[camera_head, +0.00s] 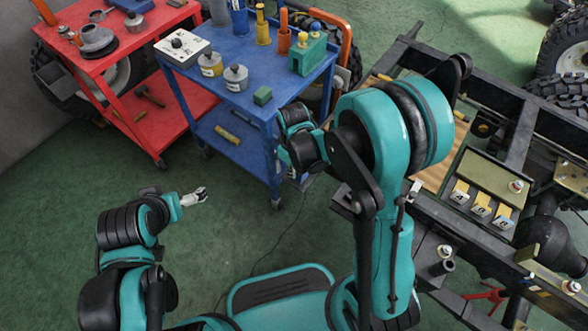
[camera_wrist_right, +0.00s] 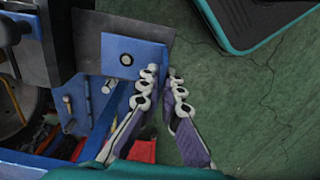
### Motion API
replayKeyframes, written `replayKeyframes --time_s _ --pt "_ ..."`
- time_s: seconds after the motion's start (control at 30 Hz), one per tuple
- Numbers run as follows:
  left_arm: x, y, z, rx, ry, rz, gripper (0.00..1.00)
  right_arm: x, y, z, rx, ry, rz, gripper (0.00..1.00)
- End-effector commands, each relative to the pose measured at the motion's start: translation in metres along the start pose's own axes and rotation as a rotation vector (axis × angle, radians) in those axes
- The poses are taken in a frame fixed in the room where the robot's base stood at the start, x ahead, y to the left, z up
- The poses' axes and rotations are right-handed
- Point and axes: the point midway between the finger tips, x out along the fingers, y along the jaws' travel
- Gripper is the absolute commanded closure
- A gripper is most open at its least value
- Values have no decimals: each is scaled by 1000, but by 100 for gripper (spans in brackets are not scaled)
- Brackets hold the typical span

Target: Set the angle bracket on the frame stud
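The angle bracket shows in the right wrist view as a blue plate (camera_wrist_right: 113,46) with a round dark-centred hole, in front of a larger grey plate. My right gripper (camera_wrist_right: 162,73) has its purple-padded fingers close together at the plate's lower right corner, and they look closed on it. In the head view my right arm covers this gripper and the bracket. My left gripper (camera_head: 201,196) is small over the green floor, apart from everything; its opening is unclear. A pale-capped stud (camera_head: 445,251) stands on the chassis frame (camera_head: 513,148); other similar caps make the task's stud uncertain.
A blue cart (camera_head: 228,101) with blocks, weights and tools stands beside my right forearm. A red cart (camera_head: 120,62) is at its left. Numbered yellow tags (camera_head: 480,210) sit on the chassis at right. The floor around my left gripper is clear.

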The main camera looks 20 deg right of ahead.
Motion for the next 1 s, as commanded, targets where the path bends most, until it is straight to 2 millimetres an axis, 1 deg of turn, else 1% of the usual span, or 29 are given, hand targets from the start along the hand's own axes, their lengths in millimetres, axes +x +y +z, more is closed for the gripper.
replayKeyframes --time_s 0.27,0.63,1.0 --pt "0 0 0 0 0 0 0 2 0 0 0 0 0 100" --pt "0 0 0 0 0 0 0 10 0 0 0 0 0 100" --pt "0 0 0 0 0 0 0 10 0 0 0 0 0 100"
